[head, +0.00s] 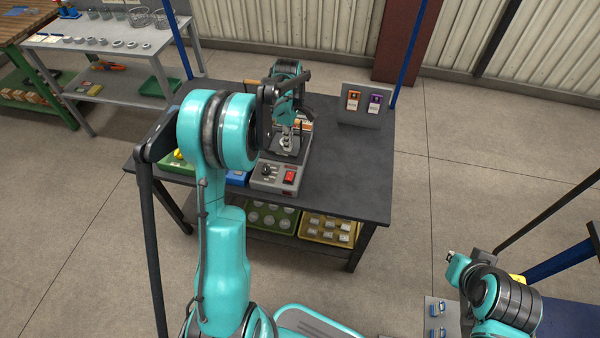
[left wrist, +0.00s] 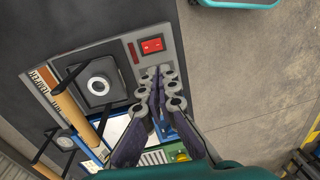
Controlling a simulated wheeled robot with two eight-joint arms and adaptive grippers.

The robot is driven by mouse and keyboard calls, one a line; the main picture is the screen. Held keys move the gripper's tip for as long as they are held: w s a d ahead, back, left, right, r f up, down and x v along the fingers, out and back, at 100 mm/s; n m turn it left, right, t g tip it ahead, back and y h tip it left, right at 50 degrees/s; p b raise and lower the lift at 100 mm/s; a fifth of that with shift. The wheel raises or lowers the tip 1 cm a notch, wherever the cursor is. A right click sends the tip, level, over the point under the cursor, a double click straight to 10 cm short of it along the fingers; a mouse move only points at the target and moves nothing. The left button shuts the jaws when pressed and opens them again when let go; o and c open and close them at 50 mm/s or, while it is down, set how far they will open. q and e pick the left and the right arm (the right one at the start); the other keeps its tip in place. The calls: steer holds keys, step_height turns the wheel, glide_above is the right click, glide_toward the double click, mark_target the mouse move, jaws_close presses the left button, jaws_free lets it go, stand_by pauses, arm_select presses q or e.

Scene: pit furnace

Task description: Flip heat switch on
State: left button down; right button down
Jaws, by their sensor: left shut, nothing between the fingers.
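The heat switch is a red rocker (head: 290,177) on the grey front panel of the small furnace unit (head: 262,183). The switch also shows in the left wrist view (left wrist: 152,45), and which side is pressed cannot be told. My right gripper is not clearly visible.
The unit stands on a dark table (head: 350,180). A panel with orange and purple items (head: 362,105) stands at the back right. A blue tray (head: 237,178) is left of the unit. Green and yellow trays (head: 328,230) are below. The table's right side is clear.

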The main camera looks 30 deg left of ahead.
mark_target(289, 179)
arm_select(q)
steer(key=shift+w+f, duration=0.15)
steer(key=shift+f, duration=0.1)
steer(key=f+b, duration=0.1)
steer(key=f, duration=0.3)
steer(key=s+f+b, duration=0.1)
steer(key=f+b, duration=0.1)
steer(key=f, duration=0.3)
steer(key=f+b, duration=0.2)
steer(key=f, duration=0.3)
steer(key=shift+s+d, duration=0.2)
steer(key=shift+s, duration=0.15)
